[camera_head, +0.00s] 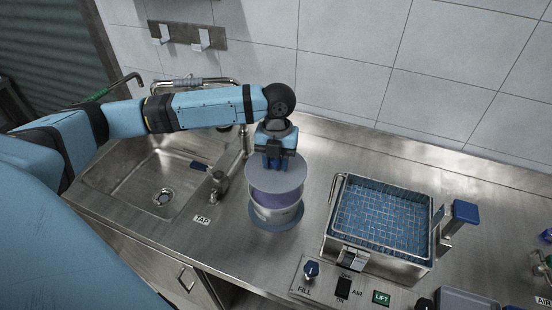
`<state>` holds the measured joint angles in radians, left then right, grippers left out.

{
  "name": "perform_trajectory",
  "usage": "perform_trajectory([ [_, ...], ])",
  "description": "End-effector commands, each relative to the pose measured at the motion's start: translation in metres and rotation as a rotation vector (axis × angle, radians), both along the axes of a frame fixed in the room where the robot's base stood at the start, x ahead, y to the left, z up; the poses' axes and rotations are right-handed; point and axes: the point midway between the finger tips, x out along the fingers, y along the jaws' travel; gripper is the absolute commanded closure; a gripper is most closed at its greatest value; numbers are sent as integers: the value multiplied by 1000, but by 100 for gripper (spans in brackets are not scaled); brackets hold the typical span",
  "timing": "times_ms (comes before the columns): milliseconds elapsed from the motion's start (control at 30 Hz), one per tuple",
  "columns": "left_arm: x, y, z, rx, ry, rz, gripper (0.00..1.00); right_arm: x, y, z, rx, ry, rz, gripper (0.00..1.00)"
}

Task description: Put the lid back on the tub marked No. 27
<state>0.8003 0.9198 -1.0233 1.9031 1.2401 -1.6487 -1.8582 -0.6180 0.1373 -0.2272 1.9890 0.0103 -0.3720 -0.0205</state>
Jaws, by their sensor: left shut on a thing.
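A round grey lid (262,180) is under my left gripper (274,160), which points straight down and is shut on it. The gripper hides the grip point at the lid's middle. Directly below is a round tub (277,216) with a purplish upper part and a pale lower band, standing upright on a blue round base (262,222). The lid covers the tub's top from this angle. I cannot tell whether it touches the rim or hovers just above. No number is readable on the tub. My right gripper is out of view.
A steel sink (135,180) with a faucet is left of the tub, near the TAP label (202,219). A steel tank with a blue wire basket (380,215) stands right. A control panel (340,288) is at the front. Bare counter separates tub and tank.

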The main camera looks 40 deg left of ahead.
Motion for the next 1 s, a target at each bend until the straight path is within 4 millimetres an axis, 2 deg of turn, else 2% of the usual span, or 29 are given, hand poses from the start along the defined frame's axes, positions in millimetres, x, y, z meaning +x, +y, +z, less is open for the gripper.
perform_trajectory([
  [33, 0, 0, -8, 0, 0, 0, 92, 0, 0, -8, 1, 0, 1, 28],
  [400, 0, 0, -37, 1, -1, 1, 92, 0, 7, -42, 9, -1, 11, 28],
  [700, 0, 1, -52, 2, 0, 2, 92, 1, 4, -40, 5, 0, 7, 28],
  [1000, 0, 0, -54, 1, -1, 2, 92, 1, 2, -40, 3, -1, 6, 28],
])
